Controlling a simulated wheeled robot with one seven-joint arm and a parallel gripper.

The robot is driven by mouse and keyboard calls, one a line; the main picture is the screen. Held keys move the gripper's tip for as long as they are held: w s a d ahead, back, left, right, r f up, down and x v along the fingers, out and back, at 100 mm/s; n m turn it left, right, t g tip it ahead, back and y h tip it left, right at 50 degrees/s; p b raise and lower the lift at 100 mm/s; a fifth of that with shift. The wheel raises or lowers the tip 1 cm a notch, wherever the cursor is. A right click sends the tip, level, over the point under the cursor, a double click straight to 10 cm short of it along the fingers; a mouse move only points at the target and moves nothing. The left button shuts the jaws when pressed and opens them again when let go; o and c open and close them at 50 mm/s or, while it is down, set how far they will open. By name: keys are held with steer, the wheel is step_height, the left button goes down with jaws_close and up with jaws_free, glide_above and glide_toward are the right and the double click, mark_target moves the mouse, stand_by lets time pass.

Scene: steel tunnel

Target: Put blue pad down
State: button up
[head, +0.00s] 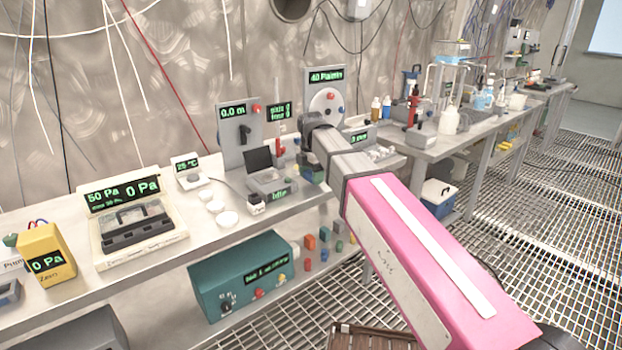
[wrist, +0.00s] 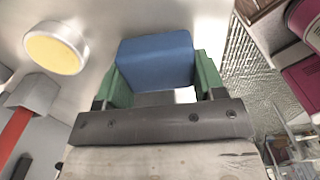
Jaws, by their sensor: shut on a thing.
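The blue pad (wrist: 155,60) is held between the two green fingers of my gripper (wrist: 158,82) in the wrist view. The gripper is shut on it, with the pale bench surface behind. In the head view my gripper (head: 308,168) is over the front part of the bench, partly hidden by my own arm, and the pad is too small there to make out clearly. I cannot tell whether the pad touches the bench.
Small coloured blocks (head: 310,242) sit on the shelf below. A round yellow-topped thing (wrist: 55,50) is left of the gripper in the wrist view.

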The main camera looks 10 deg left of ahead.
mark_target(311, 173)
steer(key=shift+f, duration=0.6)
steer(key=o, duration=0.9)
steer(key=shift+f, duration=0.1)
steer(key=shift+c, duration=0.2)
step_height(311, 173, up, 12)
